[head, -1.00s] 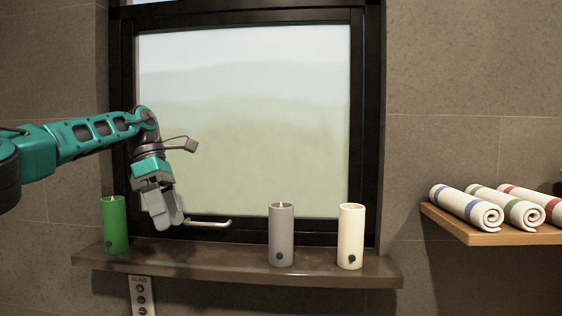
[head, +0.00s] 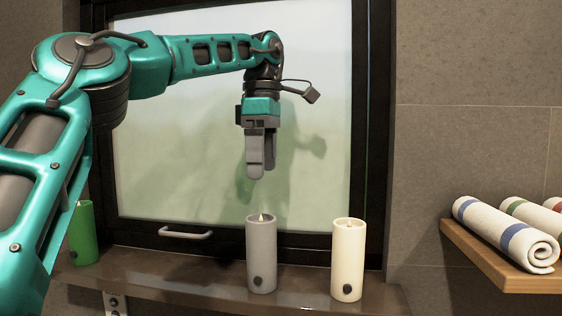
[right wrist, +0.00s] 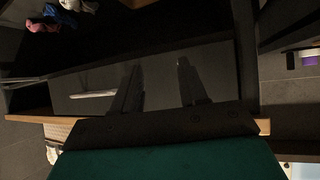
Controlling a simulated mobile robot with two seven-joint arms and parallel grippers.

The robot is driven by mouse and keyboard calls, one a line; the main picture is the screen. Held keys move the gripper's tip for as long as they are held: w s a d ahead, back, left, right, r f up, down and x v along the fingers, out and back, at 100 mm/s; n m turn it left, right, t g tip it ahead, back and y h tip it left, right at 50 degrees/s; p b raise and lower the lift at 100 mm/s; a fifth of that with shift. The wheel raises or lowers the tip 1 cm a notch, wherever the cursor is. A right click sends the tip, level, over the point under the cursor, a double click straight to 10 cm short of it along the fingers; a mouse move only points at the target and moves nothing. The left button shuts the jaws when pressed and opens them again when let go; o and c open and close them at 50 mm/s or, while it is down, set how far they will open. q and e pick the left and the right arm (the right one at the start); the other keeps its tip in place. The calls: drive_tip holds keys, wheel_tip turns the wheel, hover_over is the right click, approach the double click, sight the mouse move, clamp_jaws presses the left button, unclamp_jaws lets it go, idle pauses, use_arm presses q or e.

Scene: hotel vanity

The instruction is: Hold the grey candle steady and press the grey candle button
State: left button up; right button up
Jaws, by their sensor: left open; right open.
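The grey candle (head: 261,255) stands upright on the ledge in the head view, between the green and the cream candle. Its dark round button (head: 257,281) is low on its front. A pale flame or wick tip shows at its top. My left gripper (head: 261,172) points down above the grey candle, apart from it, with its fingers open and empty. The head view does not show my right gripper. In the right wrist view its two fingers (right wrist: 158,88) are apart with nothing between them, and no candle shows there.
A cream candle (head: 348,260) stands close on the right. A green candle (head: 83,235) stands at the left, partly behind my arm. The window handle (head: 186,233) juts out behind the ledge (head: 190,275). Rolled towels (head: 507,236) lie on a wooden shelf (head: 500,272) at the right.

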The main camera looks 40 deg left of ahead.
sight(260, 218)
use_arm(q)
drive_tip(key=f, duration=0.4)
drive_tip(key=f+b, duration=0.1)
drive_tip(key=f, duration=0.6)
drive_tip(key=shift+s+f, duration=0.3)
drive_tip(key=shift+f, duration=0.55)
use_arm(e)
drive_tip(key=shift+s+f, duration=0.3)
drive_tip(key=shift+f, duration=0.45)
use_arm(q)
drive_tip(key=shift+c, duration=0.5)
drive_tip(key=c, duration=1.2)
use_arm(e)
drive_tip(key=shift+s, duration=0.1)
use_arm(q)
drive_tip(key=shift+o, duration=0.2)
use_arm(e)
drive_tip(key=shift+c, duration=0.2)
